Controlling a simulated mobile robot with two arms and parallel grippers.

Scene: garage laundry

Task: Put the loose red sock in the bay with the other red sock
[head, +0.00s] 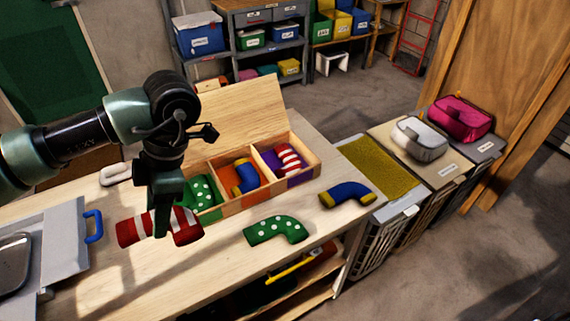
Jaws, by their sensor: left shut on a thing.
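My left gripper (163,222) is shut on the loose red sock (186,227), which has white stripes. The sock is at the table's left part, in front of the wooden box (232,208); I cannot tell whether it touches the table. The box has three bays side by side with its lid open behind. The left bay holds a green sock with white dots (201,190), partly hidden by my gripper. The orange middle bay holds a blue and yellow sock (244,176). The purple right bay holds the other red sock (288,158), also white-striped. My right gripper is not in view.
A loose green dotted sock (277,231) and a loose blue sock (347,194) lie on the table (215,265) in front of the box. A grey case with a blue handle (93,226) stands at left. Hampers with pouches (420,138) adjoin the table's right end.

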